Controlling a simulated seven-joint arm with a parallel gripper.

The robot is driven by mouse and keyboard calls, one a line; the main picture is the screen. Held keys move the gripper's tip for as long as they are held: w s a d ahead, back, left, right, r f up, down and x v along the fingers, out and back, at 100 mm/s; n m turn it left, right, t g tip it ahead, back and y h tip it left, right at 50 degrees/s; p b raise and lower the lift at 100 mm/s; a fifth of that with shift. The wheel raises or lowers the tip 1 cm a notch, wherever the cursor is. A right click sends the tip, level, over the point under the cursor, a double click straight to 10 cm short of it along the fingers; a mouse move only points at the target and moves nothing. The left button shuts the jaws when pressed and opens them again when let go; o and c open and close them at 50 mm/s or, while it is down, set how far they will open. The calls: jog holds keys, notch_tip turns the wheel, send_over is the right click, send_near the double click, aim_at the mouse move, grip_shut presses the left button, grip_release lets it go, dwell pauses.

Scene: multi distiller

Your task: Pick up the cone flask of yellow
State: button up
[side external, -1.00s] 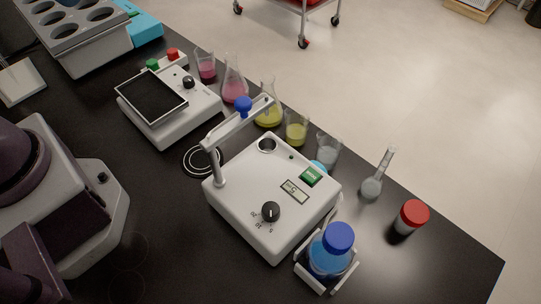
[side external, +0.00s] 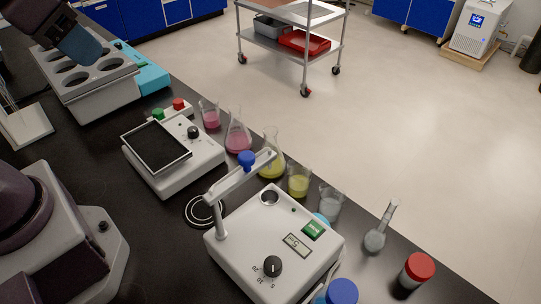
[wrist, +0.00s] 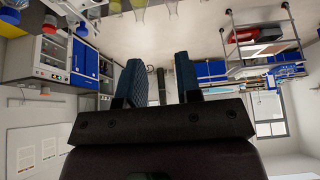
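The cone flask of yellow (side external: 271,166) stands upright on the black bench in the side view, behind the white stirrer's arm, which partly covers it. A beaker of yellow (side external: 298,184) stands close to its right. A cone flask of pink (side external: 238,140) stands to its left. My gripper (wrist: 161,78) shows in the wrist view with its two blue textured fingers apart and nothing between them. In the side view a dark blue part, seemingly of my arm, shows at the top left above the grey rack, far from the yellow flask.
The white stirrer (side external: 262,250) and a balance-like device (side external: 172,155) stand in front of the glassware. A pink beaker (side external: 210,117), a clear beaker (side external: 330,202), a round flask (side external: 375,240) and a red-capped jar (side external: 417,270) line the bench edge. The grey rack (side external: 90,85) is at left.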

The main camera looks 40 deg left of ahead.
jog(key=o, duration=0.4)
